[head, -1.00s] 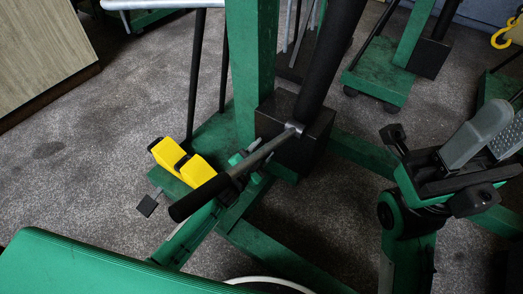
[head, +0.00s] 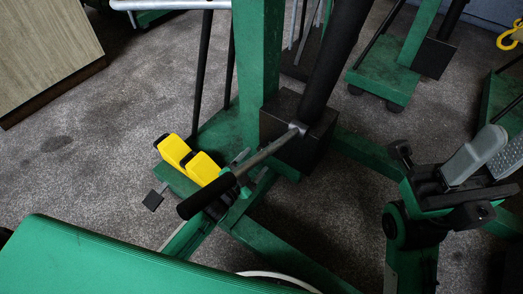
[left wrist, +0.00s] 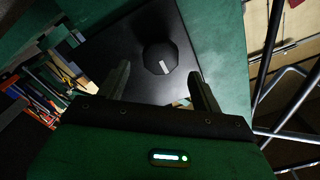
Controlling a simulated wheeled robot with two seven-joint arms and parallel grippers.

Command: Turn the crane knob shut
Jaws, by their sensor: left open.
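The crane knob (left wrist: 161,58) is dark, many-sided and has a short white mark. It sits on a flat black plate (left wrist: 105,38) in the left wrist view. My left gripper (left wrist: 158,76) is open, its two fingers spread either side of the knob's line. The knob lies just beyond the fingertips, and I see no contact. In the head view my left gripper (head: 250,168) is partly hidden under the crane's slanted handle (head: 210,195), close to the black box (head: 290,145) at the crane's green post (head: 258,70). My right gripper (head: 440,185) is at the right; its jaw opening is unclear.
Two yellow blocks (head: 203,168) sit on the green base left of the post. A black ram (head: 332,60) rises from the box. Another green stand (head: 385,78) is behind, and a wooden cabinet (head: 45,50) is at upper left. Grey floor (head: 80,150) is clear at left.

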